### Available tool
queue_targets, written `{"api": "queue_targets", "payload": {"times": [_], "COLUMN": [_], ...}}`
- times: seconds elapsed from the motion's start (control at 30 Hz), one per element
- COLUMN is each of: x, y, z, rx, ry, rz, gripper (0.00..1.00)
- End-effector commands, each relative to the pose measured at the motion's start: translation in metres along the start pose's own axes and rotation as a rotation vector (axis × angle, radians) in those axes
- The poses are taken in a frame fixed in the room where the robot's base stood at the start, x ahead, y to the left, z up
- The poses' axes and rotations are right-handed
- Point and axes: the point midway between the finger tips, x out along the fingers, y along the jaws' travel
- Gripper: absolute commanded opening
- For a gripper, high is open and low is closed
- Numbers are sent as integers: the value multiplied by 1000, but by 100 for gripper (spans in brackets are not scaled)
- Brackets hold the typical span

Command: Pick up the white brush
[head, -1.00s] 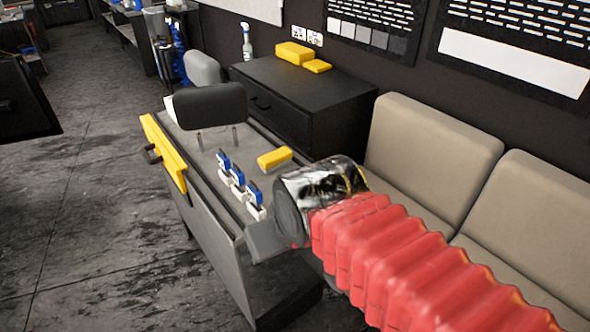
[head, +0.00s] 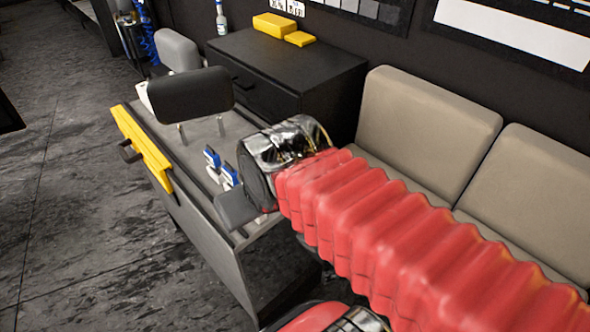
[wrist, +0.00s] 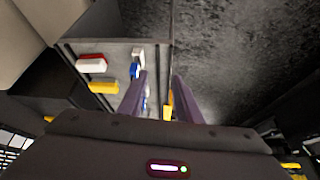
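I cannot single out a brush for certain. Small blue-and-white tools stand in a row on the grey bench top (head: 205,130), one of them a blue-and-white tool (head: 212,158) left of my arm's end. In the wrist view, a white-and-blue tool (wrist: 137,56) lies near the bench edge, and others are partly hidden behind a finger. In the head view my arm's end hides part of the bench.
A red-and-white block (wrist: 92,63) and a yellow block (wrist: 103,87) lie on the bench. A beige sofa (head: 430,120) stands right; floor is open left.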

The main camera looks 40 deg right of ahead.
Motion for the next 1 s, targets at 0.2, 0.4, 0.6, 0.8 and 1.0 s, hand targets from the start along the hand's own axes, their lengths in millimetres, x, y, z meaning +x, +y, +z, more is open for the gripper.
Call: {"api": "queue_targets", "payload": {"times": [0.2, 0.4, 0.6, 0.8, 1.0], "x": [0, 0, 4, 12, 26], "y": [0, 6, 20, 47, 77], "z": [-1, -11, -37, -68, -94], "rx": [2, 59, 208, 396, 584], "ry": [-1, -24, -80, -143, -202], "rz": [0, 11, 39, 78, 121], "gripper": [38, 52, 53, 53, 53]}}
